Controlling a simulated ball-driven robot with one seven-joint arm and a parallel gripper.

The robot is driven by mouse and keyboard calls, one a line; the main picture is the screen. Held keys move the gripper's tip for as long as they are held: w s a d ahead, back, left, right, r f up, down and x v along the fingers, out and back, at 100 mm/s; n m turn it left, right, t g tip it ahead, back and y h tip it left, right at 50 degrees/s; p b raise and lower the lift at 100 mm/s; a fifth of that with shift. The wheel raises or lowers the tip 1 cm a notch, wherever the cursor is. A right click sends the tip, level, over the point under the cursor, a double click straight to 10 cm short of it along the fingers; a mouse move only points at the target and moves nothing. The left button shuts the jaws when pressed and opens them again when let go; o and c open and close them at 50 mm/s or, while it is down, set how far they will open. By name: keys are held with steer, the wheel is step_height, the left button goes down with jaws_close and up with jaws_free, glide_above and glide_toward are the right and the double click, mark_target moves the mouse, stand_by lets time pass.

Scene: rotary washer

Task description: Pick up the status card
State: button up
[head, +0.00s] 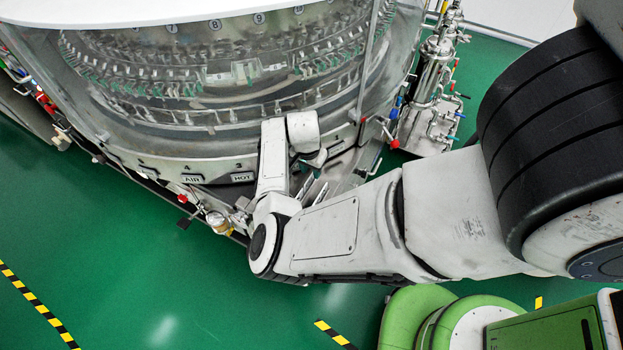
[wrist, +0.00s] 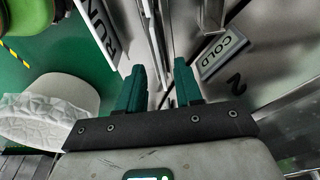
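A white card or plate with the dark letters RUN (wrist: 103,30) shows at the top left of the wrist view, cut off by the upper edge; it appears to be the status card. My gripper (wrist: 161,78) is open, with two green fingers apart and no object visible between them. The RUN plate lies to the left of and beyond the left finger, apart from it. In the head view my arm reaches to the washer's front, and I cannot make out the fingers or the RUN plate there.
The rotary washer (head: 215,165) has a clear curved cover and a rim with a HOT label (head: 243,177) and AIR label (head: 192,179). A COLD label (wrist: 223,52) is right of my fingers. Upright metal strips (wrist: 157,35) stand beyond the gap.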

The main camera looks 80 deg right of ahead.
mark_target(312, 175)
steer(key=shift+d+f, duration=0.2)
steer(key=shift+f, duration=1.2)
steer(key=shift+f, duration=0.2)
steer(key=shift+c, duration=0.4)
jaws_close()
